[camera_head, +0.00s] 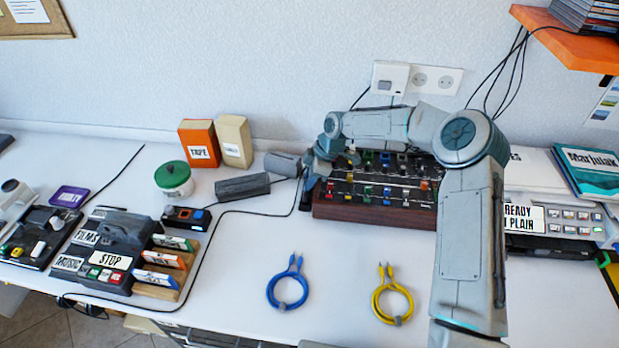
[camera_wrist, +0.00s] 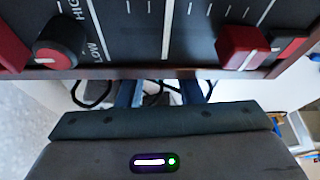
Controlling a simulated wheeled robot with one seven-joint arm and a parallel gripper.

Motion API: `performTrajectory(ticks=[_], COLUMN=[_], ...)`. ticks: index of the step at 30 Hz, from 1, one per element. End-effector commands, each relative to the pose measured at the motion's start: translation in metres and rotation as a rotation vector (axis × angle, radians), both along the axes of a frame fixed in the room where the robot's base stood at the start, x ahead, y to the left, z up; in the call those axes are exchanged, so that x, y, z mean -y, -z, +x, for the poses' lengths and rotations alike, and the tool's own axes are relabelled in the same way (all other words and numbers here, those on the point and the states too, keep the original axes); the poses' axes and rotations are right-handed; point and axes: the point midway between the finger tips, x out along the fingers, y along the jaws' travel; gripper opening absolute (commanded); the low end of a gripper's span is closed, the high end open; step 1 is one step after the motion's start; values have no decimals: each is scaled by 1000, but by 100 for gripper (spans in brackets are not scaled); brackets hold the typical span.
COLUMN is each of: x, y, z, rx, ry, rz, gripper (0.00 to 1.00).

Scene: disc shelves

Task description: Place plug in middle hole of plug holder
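I cannot tell for certain which items are the plug and the plug holder. A blue cable (camera_head: 288,284) and a yellow cable (camera_head: 392,296) with plug ends lie coiled on the table front. A dark panel (camera_head: 405,186) with coloured knobs and a wooden edge stands at the back; its edge also shows in the wrist view (camera_wrist: 165,73). My gripper (camera_head: 317,167) is at the panel's left end. In the wrist view its two bluish fingers stand apart, with dark cable behind; their tips are hidden by the panel edge, so any held thing is hidden.
A dark grey block (camera_head: 243,187), a green-lidded jar (camera_head: 174,178) and an orange tape box (camera_head: 199,143) stand left of the panel. A wall socket (camera_head: 432,79) is behind my arm. A black cable crosses the table. The table's front middle is clear around the coiled cables.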

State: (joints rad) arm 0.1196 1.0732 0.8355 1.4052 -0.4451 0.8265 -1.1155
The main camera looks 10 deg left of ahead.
Motion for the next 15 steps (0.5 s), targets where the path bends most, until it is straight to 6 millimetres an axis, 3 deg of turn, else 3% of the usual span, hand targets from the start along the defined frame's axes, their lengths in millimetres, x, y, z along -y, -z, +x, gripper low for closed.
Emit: performTrajectory(ticks=[10, 15], x=[0, 8], y=[-3, -23], z=[0, 3], rx=[0, 4], ry=[0, 4], rz=[0, 1], gripper=[37, 37])
